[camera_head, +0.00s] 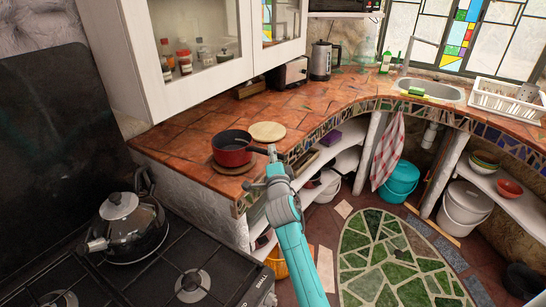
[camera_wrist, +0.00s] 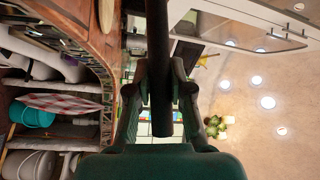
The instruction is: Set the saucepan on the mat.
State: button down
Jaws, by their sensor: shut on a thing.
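The red saucepan (camera_head: 232,154) with a dark inside is upright at the front left of the tiled counter. A flat brown mat (camera_head: 222,169) shows just under it; I cannot tell whether the pan touches it. My gripper (camera_head: 272,153) is at the pan's right side, shut on its dark handle. In the wrist view the handle (camera_wrist: 158,60) runs between the two fingers of my gripper (camera_wrist: 160,105). The pan's body is not clearly seen there.
A round wooden board (camera_head: 267,131) lies just behind the pan; it also shows in the wrist view (camera_wrist: 107,14). A toaster (camera_head: 291,72) and kettle (camera_head: 321,60) stand farther back. A wall cabinet (camera_head: 205,45) hangs above the counter. A stove with a steel kettle (camera_head: 125,226) is front left.

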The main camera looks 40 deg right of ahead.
jog(key=shift+f, duration=0.35)
jog(key=c, duration=1.1)
grip_release()
jog(key=shift+f, duration=0.15)
jog(key=shift+o, duration=0.2)
jog(key=v, duration=1.2)
jog(key=shift+a, duration=0.1)
